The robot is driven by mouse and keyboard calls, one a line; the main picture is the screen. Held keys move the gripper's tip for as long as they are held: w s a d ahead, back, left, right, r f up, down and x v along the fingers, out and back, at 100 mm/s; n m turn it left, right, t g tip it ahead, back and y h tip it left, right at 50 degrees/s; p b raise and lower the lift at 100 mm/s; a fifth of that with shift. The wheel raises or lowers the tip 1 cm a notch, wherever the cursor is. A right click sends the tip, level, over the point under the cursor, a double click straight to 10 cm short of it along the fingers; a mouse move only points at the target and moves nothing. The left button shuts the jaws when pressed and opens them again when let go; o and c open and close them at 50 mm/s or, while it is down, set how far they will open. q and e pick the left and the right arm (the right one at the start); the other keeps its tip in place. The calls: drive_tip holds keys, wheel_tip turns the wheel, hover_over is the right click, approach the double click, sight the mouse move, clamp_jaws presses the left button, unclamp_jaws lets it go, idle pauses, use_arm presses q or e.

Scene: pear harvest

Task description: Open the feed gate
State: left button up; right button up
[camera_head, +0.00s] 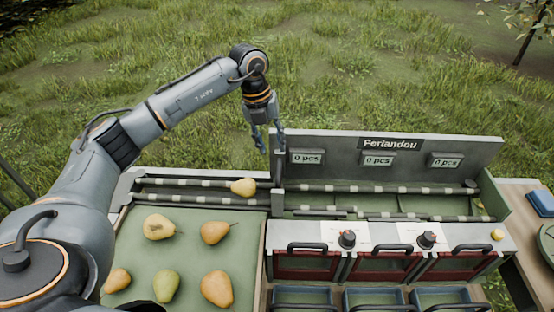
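My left gripper (271,148) hangs fingers down in the camera_head view, above the lane at the left end of the sorter. Its two fingers are apart, with a gap between the tips. What looks like the feed gate, a narrow grey upright plate (277,172), stands across the lane just below the right fingertip. I cannot tell whether that fingertip touches it. A yellow pear (243,187) lies on the lane rails (190,183), left of the plate. My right gripper is not in view.
Several pears lie on the green tray (190,258) at left front. The sorter's "Ferlandou" panel (390,150) carries three "0 pcs" displays. Two black knobs (347,239) and red-fronted bins with dark handles stand in front. Blue-rimmed boxes (303,297) sit below.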

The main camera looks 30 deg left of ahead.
sight(278, 168)
use_arm(q)
drive_tip(key=f, duration=0.2)
drive_tip(key=f+p, duration=0.1)
drive_tip(key=f, duration=0.1)
drive_tip(key=w+f+p, duration=0.1)
drive_tip(key=f, duration=0.1)
drive_tip(key=shift+w+d+f, duration=0.1)
drive_tip(key=shift+d+f, duration=0.5)
drive_tip(key=shift+f, duration=0.65)
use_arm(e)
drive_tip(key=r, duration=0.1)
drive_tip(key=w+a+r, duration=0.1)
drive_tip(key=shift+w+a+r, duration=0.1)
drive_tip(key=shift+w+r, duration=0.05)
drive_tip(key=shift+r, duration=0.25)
use_arm(q)
drive_tip(key=c, duration=0.7)
clamp_jaws()
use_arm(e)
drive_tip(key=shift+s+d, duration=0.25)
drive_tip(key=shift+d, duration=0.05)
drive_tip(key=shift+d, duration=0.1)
